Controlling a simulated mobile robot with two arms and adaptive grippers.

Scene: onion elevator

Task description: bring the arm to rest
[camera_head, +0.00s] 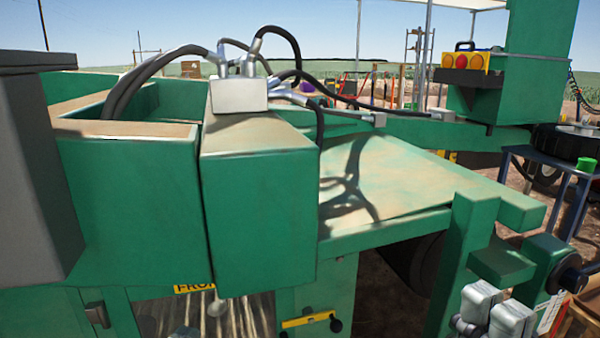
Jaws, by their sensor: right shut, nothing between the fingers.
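The fingers of my right gripper (496,309) seem to be the two pale grey blocks at the lower right edge of the head view. They sit close together with nothing seen between them, in front of the green frame (466,250). The rest of that gripper and its arm are cut off or cannot be made out. My left gripper is not in view.
A green machine (260,210) fills the left and middle, with a silver block (240,95) and black hoses on top. A flat green plate (390,180) lies right of it. A blue stand (548,163) with a green cup (586,164) is at the far right.

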